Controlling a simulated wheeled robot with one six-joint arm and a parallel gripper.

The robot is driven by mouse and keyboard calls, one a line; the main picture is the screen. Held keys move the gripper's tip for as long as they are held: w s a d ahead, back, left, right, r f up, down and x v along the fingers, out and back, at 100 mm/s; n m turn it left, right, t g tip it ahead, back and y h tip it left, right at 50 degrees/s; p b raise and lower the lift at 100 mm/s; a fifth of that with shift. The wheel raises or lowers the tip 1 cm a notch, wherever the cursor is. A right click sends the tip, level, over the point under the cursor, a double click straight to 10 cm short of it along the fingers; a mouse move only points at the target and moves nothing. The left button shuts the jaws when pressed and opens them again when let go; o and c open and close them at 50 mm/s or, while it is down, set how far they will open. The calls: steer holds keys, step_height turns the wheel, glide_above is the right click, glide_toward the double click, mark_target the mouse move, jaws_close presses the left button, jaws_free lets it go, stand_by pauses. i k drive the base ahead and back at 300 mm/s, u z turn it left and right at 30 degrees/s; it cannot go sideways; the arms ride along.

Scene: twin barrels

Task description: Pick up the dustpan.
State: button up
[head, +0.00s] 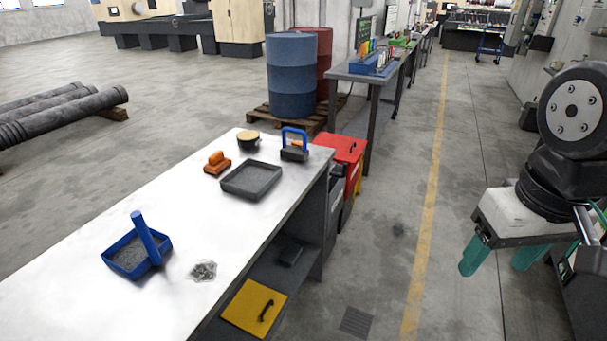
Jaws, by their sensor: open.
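The dustpan (121,250) is a blue shallow pan with a grey inside and a thick blue handle rising at a tilt from its right side. It rests on the white-topped workbench (60,308) at the lower left. My gripper (501,257) shows at the right, with two teal fingers pointing down and spread apart. It is open and empty, over the floor beyond the yellow line, far to the right of the dustpan and apart from the bench.
A small pile of grey bits (203,271) lies right of the dustpan. A dark tray (252,181), an orange tool (217,163), a round brush (248,140) and a blue-handled item (294,143) stand farther back. A red bin (340,149) adjoins the bench. The aisle floor is clear.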

mark_target(143, 248)
steer(key=u, duration=1.5)
steer(key=k, duration=0.45)
steer(key=z, duration=1.8)
steer(key=i, duration=1.2)
steer(key=u, duration=2.3)
